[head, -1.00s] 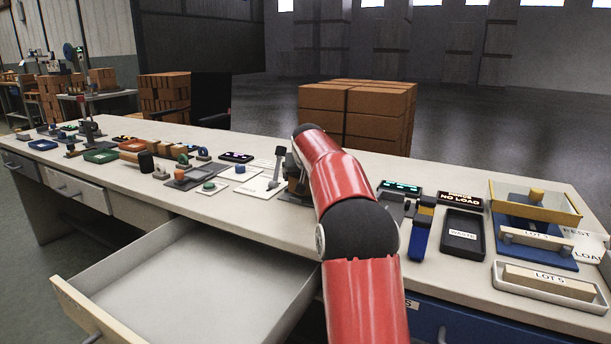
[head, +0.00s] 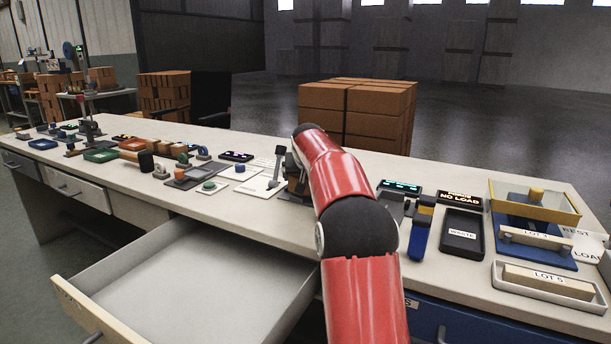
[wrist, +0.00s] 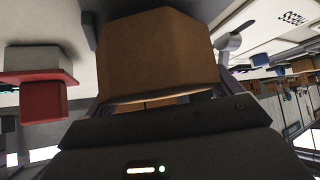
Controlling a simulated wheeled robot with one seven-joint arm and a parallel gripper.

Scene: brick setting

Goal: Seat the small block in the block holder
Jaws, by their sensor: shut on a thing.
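A brown block (wrist: 155,55) fills the upper middle of the wrist view, close to the camera. My gripper (wrist: 160,97) is shut on it, with the dark gripper body below the block in the picture. The fingertips and the block's far end are mostly hidden. In the head view my red arm hides most of the gripper and block; a small brown and dark patch (head: 294,184) shows just left of the arm at the bench top. I cannot tell which part is the block holder, or whether the block touches it.
A lever (head: 277,166) on a white plate stands just left of the arm. A red block-like part (wrist: 42,98) shows at left in the wrist view. A black tray (head: 462,247) and a blue fixture (head: 562,261) lie to the right. An open drawer (head: 190,285) juts out in front.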

